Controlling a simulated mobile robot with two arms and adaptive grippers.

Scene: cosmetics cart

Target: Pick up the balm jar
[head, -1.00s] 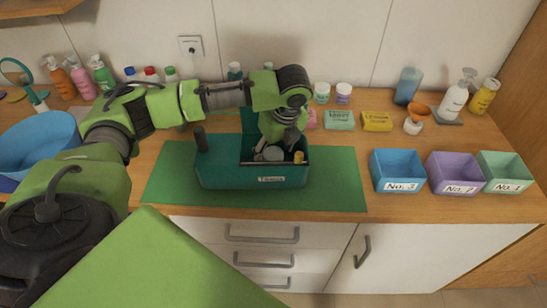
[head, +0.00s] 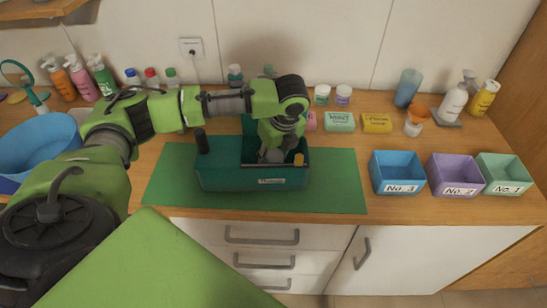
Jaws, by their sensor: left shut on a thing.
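My left gripper (head: 271,152) reaches down from above into the teal caddy (head: 230,178). It is shut on a pale grey round thing low in the caddy's open compartment, which I take to be the balm jar; the fingers hide most of it. The caddy stands on the green mat (head: 335,188) and has a dark upright post at its left end. A small yellow-orange item (head: 299,159) is inside the compartment, right of the gripper. My right gripper is not in view.
Two white-lidded jars (head: 322,94) (head: 343,95) stand at the back, behind the mint box (head: 340,121) and yellow box (head: 376,122). Blue (head: 398,172), purple (head: 455,173) and green (head: 504,173) bins stand right. A blue basin (head: 40,146) is left. The mat's right end is clear.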

